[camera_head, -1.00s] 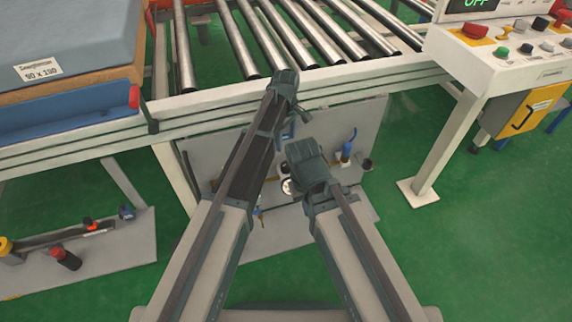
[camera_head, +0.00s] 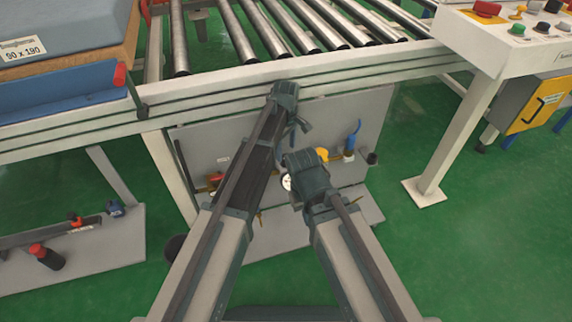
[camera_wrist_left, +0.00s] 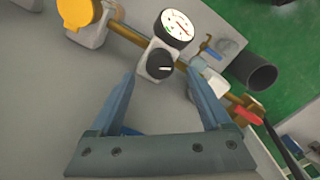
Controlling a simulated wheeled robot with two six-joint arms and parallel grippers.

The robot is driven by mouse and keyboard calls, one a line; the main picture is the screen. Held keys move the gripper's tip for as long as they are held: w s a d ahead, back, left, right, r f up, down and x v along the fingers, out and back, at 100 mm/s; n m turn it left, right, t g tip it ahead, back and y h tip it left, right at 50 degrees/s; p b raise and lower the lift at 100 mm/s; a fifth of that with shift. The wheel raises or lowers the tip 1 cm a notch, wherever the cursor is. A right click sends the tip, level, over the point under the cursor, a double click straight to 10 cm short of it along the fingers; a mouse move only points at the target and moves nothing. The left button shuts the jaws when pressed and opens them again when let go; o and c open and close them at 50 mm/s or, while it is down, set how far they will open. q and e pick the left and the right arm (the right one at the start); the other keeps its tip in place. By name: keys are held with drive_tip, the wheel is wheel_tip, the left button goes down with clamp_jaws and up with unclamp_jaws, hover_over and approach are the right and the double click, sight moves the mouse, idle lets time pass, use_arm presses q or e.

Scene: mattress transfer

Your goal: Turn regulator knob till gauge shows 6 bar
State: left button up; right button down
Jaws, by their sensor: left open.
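In the left wrist view, the round white pressure gauge (camera_wrist_left: 176,27) sits on the brass pipe line; its needle is too small to read. Just below it is the black regulator knob (camera_wrist_left: 159,63) with a white mark, on a grey body. My left gripper (camera_wrist_left: 160,75) is open, its two blue-grey fingers apart on either side of the knob's line, with no contact visible. In the head view the gauge (camera_head: 287,182) is partly covered by my right wrist, and the knob is hidden. My left gripper (camera_head: 290,132) is in front of the panel. My right gripper (camera_head: 305,163) shows only its housing; its jaws are hidden.
The grey panel (camera_head: 350,108) hangs below the roller conveyor (camera_head: 240,45). A yellow round part (camera_wrist_left: 75,12), a red-handled valve (camera_wrist_left: 247,115) and a dark cylinder (camera_wrist_left: 253,72) flank the knob. A control console (camera_head: 490,45) stands at right. Green floor is clear in front.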

sight(286, 157)
use_arm(q)
wheel_tip(286, 157, down, 5)
drive_tip(key=b, duration=0.3)
drive_tip(key=shift+r+b, duration=0.1)
drive_tip(key=shift+b, duration=0.25)
clamp_jaws()
